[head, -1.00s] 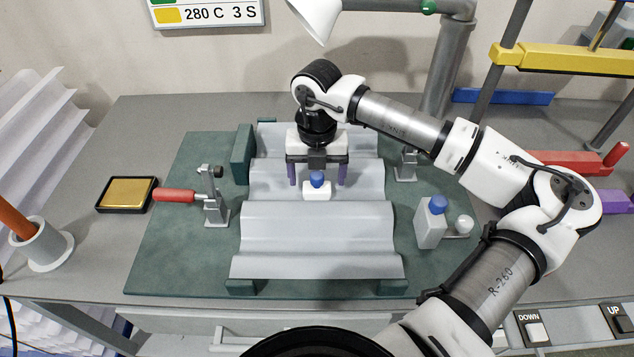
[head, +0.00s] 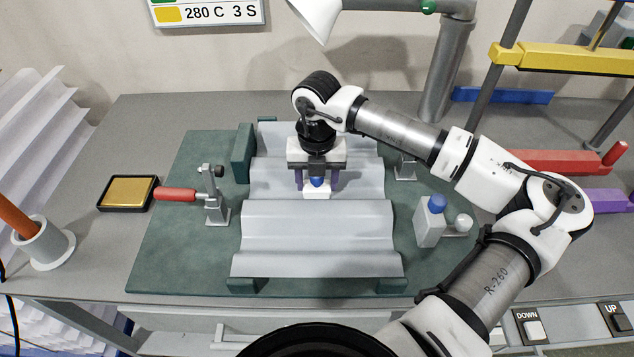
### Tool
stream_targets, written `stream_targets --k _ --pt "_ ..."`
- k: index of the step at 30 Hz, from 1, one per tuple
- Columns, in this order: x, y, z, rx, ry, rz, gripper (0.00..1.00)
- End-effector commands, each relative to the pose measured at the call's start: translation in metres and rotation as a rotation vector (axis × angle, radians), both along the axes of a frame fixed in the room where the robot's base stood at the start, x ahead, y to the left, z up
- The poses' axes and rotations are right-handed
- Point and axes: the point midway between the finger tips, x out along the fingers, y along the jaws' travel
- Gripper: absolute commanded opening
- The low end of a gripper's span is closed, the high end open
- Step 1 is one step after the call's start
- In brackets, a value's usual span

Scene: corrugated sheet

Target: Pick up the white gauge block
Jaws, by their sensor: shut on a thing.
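The white gauge block (head: 316,193) with a blue knob on top sits in a trough of the grey corrugated sheet (head: 318,223). My gripper (head: 317,184) points down over it from behind. Its purple fingers are shut on the block, one at each side. The block appears still down on the sheet; I cannot tell whether there is any gap beneath it. The gripper body hides part of the sheet behind the block.
The sheet lies on a green board (head: 175,255) with green end blocks. A red-handled clamp (head: 212,195) stands left, another clamp (head: 405,166) right. A gold-topped pad (head: 128,192) lies far left.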

Motion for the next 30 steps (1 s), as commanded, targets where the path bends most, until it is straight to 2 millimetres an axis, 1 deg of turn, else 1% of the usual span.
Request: stream_targets --k 5,8,11,14,21,24,27,30 --pt "0.000 0.000 0.006 -0.002 -0.001 0.000 0.27" --pt "0.001 -0.001 0.016 -0.002 -0.003 -0.001 0.27" --pt "0.001 0.000 0.032 -0.002 -0.005 0.000 0.27" --pt "0.001 -0.001 0.056 -0.003 -0.005 -0.001 0.27" --pt "0.001 0.000 0.127 -0.003 -0.004 -0.001 0.27" --pt "0.001 0.000 0.153 -0.002 -0.004 -0.001 0.27" --pt "0.000 0.000 0.173 -0.001 -0.003 0.000 0.27" --pt "0.001 0.000 0.187 -0.002 -0.001 0.000 0.27"
